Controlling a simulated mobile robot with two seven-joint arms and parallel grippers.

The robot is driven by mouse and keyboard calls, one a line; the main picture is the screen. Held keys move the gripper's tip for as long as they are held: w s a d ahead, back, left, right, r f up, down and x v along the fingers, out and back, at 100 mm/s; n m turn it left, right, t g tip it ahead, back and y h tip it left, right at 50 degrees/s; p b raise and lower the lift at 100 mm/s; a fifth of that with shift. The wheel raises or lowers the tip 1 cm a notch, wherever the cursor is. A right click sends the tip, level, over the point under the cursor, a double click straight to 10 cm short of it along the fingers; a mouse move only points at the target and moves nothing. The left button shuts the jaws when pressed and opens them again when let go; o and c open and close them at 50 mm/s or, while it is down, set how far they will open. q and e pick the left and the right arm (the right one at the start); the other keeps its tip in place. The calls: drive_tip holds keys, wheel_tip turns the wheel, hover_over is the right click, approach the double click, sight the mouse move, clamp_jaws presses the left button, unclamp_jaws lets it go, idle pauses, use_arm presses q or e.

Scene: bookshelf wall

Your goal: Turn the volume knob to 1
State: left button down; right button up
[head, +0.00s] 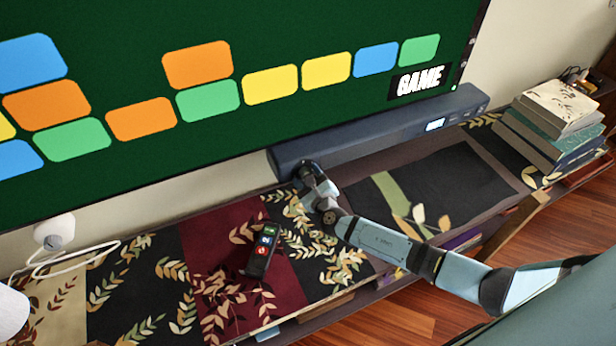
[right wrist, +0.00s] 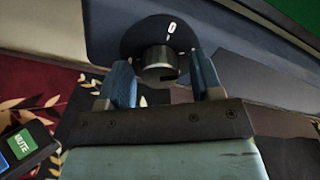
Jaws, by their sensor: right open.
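The volume knob (right wrist: 158,57) is a short metallic cylinder on a dark round dial (right wrist: 136,36) at the soundbar's left end. A white "0" mark and a small white line show on the dial in the right wrist view. My right gripper (right wrist: 161,66) is open, one blue finger on each side of the knob, with gaps visible. In the head view the right gripper (head: 312,176) is at the left end of the dark blue soundbar (head: 375,132) and hides the knob. My left gripper is not in view.
A large green screen (head: 130,80) stands behind the soundbar. A remote (head: 262,250) lies on the patterned shelf top below; its corner shows in the right wrist view (right wrist: 25,145). A book stack (head: 548,125) is at the right, a white device (head: 54,232) with a cable at the left.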

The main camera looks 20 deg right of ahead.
drive_tip(key=s, duration=1.3)
drive_tip(key=shift+s+b, duration=0.4)
drive_tip(key=s+a+r+n+g+y+p, duration=0.1)
drive_tip(key=s+a+n+g+p, duration=0.2)
drive_tip(key=s+n, duration=0.5)
drive_tip(key=s+a+r+n+g+y+p, duration=0.1)
drive_tip(key=s+n, duration=0.8)
drive_tip(key=n, duration=1.6)
drive_tip(key=a+g+y+p, duration=0.1)
drive_tip(key=a+g+p, duration=0.1)
drive_tip(key=g+p, duration=0.1)
drive_tip(key=shift+s+a+r, duration=0.2)
drive_tip(key=shift+a, duration=0.2)
